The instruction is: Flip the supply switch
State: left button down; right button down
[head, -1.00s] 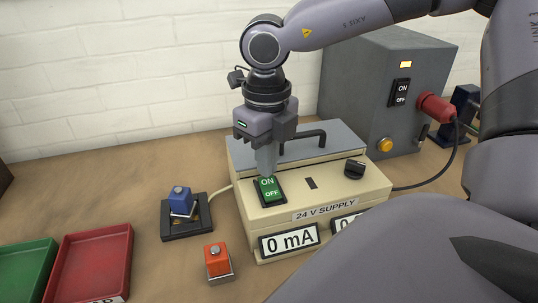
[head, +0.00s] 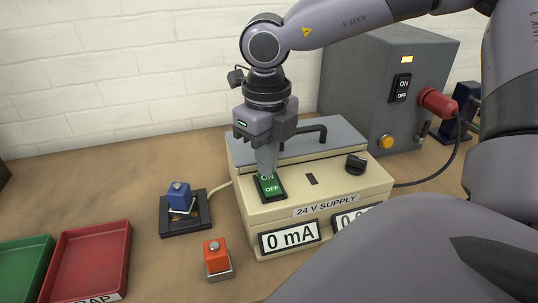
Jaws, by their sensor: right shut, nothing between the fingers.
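The 24 V supply (head: 290,199) is a cream box with a grey lid, a carrying handle, a black knob and displays on its front. The one fully visible display reads 0 mA. Its green ON/OFF rocker switch (head: 271,188) is on the left of the sloped panel, with OFF facing me. My right gripper (head: 267,172) is shut and empty, pointing down, with its fingertips at the ON end of the switch and partly hiding that word. It looks to be touching the switch. My left gripper is not in view.
A grey cabinet (head: 350,90) with its own ON/OFF switch and a red plug stands behind on the right. A blue block on a black base (head: 180,205) and an orange block (head: 216,256) stand left of the supply. Red (head: 92,262) and green trays lie at far left.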

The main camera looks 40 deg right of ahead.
jog(key=shift+f+b, duration=0.5)
dwell(0.3)
jog(key=shift+r+p, duration=1.95)
jog(key=shift+r, duration=1.6)
